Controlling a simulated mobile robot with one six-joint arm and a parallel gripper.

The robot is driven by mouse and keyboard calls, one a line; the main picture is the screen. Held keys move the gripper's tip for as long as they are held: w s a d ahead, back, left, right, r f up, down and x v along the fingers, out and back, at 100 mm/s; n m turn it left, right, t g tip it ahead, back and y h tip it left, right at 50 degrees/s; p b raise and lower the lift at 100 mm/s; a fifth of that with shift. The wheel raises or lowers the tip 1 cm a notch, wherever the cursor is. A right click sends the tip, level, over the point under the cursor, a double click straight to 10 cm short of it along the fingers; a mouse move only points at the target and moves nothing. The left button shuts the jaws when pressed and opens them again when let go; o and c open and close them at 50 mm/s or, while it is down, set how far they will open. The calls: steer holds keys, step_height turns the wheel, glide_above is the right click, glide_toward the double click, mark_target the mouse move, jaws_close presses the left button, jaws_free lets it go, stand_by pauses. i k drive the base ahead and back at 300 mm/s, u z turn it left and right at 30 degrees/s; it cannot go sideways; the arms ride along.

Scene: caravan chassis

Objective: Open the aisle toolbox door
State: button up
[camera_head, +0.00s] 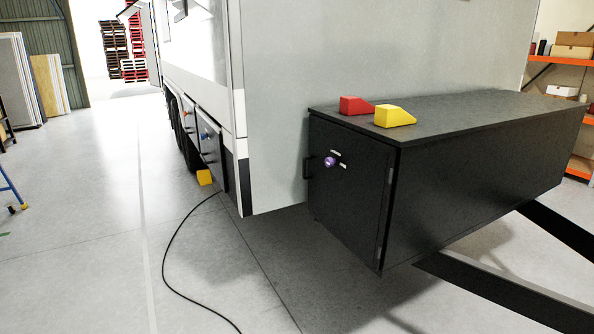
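A black toolbox (480,185) is fixed at the end of the caravan, on the right side of the head view. Its door (345,200) is on the left end, facing the aisle, and looks closed. A purple round knob (329,162) sits on the door's upper left, with small pale labels beside it. Hinges show along the door's right edge. My gripper is not in view.
A red wedge (356,105) and a yellow wedge (394,116) lie on the toolbox lid. A black cable (170,250) runs across the floor left of the door. Black drawbar beams (500,290) extend at lower right. The left aisle floor (95,220) is mostly clear.

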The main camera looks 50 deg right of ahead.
mark_target(351, 198)
steer(key=z, duration=0.15)
steer(key=i, duration=0.9)
steer(key=u, duration=0.1)
